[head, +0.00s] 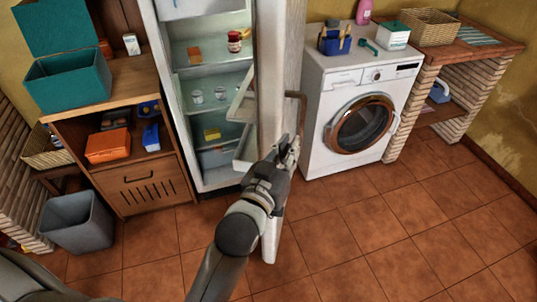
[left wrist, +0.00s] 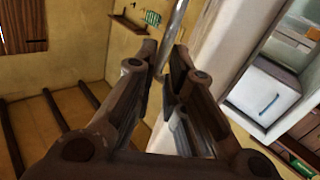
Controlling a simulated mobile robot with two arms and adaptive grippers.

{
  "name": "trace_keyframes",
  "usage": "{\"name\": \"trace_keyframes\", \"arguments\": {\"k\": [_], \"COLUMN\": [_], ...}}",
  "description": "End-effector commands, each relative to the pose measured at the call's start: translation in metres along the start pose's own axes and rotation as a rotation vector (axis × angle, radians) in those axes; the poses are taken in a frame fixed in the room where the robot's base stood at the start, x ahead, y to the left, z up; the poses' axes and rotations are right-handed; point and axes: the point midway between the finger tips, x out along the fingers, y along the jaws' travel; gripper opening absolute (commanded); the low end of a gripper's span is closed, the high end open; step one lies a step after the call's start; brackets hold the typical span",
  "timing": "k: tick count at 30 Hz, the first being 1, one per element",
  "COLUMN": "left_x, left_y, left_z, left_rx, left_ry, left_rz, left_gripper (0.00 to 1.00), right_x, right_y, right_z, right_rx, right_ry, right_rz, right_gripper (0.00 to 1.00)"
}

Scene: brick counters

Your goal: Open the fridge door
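The fridge (head: 212,108) stands at the back centre in the head view, with its lit shelves showing. Its white door (head: 270,65) is swung well out toward me and seen nearly edge-on, with door bins on its inner side. The bar handle (head: 302,103) is on the door's right, outer face. My left gripper (head: 288,150) is at the handle's lower part. In the left wrist view the handle bar (left wrist: 173,35) runs between the fingertips of the left gripper (left wrist: 163,75), which look closed around it. My right gripper is not in view.
A washing machine (head: 358,112) stands right of the door. A wooden cabinet (head: 140,185) with a teal box (head: 68,82) on top is left of the fridge. A grey bin (head: 77,222) is on the floor at left. The tiled floor at front right is clear.

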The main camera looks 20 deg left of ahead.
Motion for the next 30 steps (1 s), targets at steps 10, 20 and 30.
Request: {"name": "trace_keyframes", "arguments": {"k": [10,20,30], "left_x": [-0.021,-0.043,-0.040], "left_y": [-0.062,-0.165,-0.197], "left_z": [0.114,0.163,0.166], "left_rx": [-0.670,-1.300,-1.469], "left_ry": [-0.064,-0.028,0.010], "left_rz": [0.113,0.038,0.002], "left_gripper": [0.00,0.00,0.00], "right_x": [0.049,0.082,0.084], "right_y": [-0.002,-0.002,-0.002], "right_z": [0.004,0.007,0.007], "right_rx": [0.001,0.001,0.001], "right_ry": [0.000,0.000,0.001], "right_rz": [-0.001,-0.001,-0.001], "right_gripper": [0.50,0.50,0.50]}}
